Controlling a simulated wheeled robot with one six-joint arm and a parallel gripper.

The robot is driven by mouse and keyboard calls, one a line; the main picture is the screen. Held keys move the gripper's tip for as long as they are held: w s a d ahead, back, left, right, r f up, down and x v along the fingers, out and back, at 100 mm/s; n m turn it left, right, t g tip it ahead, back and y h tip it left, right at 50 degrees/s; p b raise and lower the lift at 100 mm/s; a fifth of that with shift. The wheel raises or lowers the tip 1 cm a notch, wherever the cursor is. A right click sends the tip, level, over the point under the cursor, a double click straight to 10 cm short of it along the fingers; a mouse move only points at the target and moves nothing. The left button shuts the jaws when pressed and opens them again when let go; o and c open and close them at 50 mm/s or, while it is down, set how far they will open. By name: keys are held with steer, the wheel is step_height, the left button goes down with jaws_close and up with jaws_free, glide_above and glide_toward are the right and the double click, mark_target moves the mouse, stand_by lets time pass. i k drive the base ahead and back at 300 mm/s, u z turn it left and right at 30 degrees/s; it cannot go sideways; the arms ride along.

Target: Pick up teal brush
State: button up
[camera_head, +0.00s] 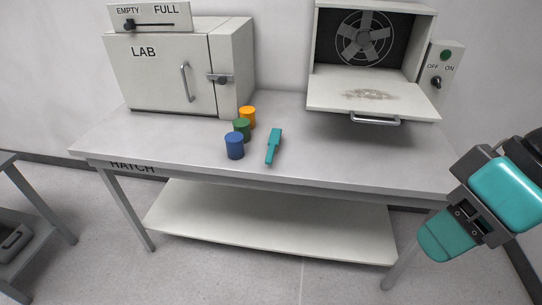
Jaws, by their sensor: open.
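The teal brush (273,147) lies on the grey table top near its front edge, just right of the blue cylinder. Its wider end points to the back and its narrower end to the front. My gripper (447,238) is at the right of the picture, in front of the table's right end and well apart from the brush. It is open, and I see nothing held in it.
Blue (234,146), green (242,128) and orange (248,116) cylinders stand left of the brush. A LAB cabinet (155,70) stands at the back left. An open furnace (340,88) with its door lowered is at the back right. The table's (360,160) right front is clear.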

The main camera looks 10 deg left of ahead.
mark_target(274, 140)
steer(key=k, duration=0.75)
steer(key=u, duration=0.8)
steer(key=i, duration=0.7)
steer(key=u, duration=0.55)
steer(key=i, duration=0.9)
steer(key=z, duration=0.75)
steer(key=i, duration=0.6)
steer(key=z, duration=0.6)
